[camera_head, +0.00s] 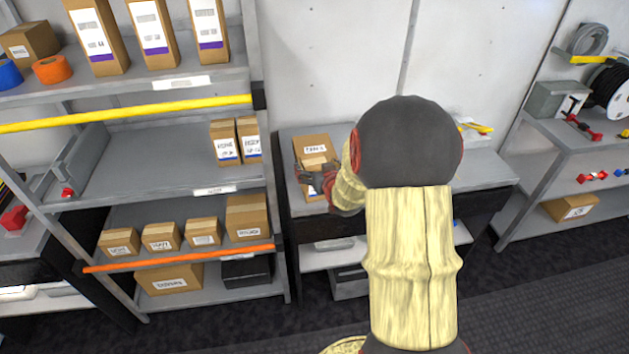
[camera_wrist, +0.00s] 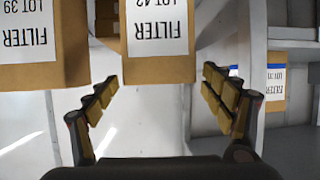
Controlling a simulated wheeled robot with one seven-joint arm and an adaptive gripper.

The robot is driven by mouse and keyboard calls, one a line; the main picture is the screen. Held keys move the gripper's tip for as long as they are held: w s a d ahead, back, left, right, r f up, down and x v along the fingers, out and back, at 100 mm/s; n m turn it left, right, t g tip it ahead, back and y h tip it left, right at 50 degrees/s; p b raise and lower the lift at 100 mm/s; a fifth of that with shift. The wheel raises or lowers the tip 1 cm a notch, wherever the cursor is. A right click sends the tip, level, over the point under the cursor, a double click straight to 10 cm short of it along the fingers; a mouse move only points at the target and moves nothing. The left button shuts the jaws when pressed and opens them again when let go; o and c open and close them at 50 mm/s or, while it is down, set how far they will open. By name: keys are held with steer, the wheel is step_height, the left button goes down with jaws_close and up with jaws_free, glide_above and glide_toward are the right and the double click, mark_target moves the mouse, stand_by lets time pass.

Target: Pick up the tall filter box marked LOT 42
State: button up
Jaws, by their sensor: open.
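The tall brown filter box marked LOT 42 (camera_wrist: 158,68) is at the top middle of the wrist view, its white label upside down. My gripper (camera_wrist: 160,86) is open and empty, with a finger on each side of the box's lower picture edge. I see no finger touching it. In the head view, my gripper (camera_head: 317,178) is in front of a brown box (camera_head: 313,142) on the grey bench. That box is partly covered by my fingers, and its lot number is not readable there. A similar box marked LOT 39 (camera_wrist: 72,60) stands close on the left in the wrist view.
Another filter box (camera_wrist: 276,90) with a blue stripe is at the right of the wrist view. A shelf rack (camera_head: 165,205) with several boxes stands left of the bench. My arm hides much of the bench (camera_head: 485,168). Another shelf (camera_head: 575,150) is at the right.

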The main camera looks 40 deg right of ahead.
steer(key=shift+x, duration=1.5)
steer(key=shift+c, duration=1.3)
steer(key=c, duration=1.5)
